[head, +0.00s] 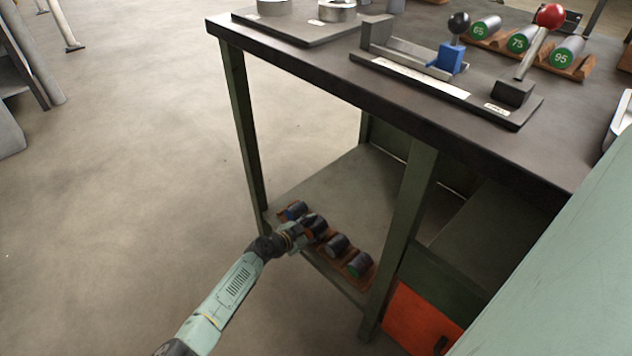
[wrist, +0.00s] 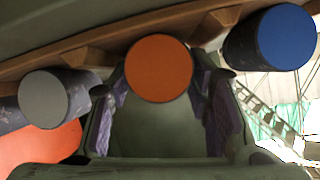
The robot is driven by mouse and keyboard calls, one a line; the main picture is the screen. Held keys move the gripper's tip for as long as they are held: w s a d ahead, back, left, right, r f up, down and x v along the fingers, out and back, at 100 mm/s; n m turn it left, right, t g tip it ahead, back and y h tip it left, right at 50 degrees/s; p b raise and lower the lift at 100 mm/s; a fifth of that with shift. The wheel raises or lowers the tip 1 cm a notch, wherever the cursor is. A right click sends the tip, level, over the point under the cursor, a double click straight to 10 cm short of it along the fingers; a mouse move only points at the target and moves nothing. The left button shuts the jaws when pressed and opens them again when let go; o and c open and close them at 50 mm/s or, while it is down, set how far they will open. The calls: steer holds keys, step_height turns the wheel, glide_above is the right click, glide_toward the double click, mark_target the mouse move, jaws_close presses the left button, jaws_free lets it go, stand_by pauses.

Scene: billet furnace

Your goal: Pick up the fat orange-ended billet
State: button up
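The orange-ended billet (wrist: 158,69) fills the upper middle of the wrist view, its round orange face towards me. It lies in a brown rack (wrist: 95,55) between a blue-ended billet (wrist: 286,38) and a grey-ended billet (wrist: 44,100). My gripper (wrist: 160,85) has one finger on each side of the orange-ended billet, very close to it. Whether the pads touch it cannot be made out. In the head view my gripper (head: 300,234) reaches the billet row on the lower shelf and partly hides the billets there.
The lower shelf (head: 345,180) sits under a dark workbench top (head: 330,85), between green legs (head: 404,215). A green-ended billet (head: 360,265) lies at the row's right end. An orange drawer (head: 420,318) is at the right. Open floor (head: 120,200) lies to the left.

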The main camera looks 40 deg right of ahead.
jaws_close()
stand_by(0.3)
steer(key=shift+r, duration=0.1)
stand_by(0.4)
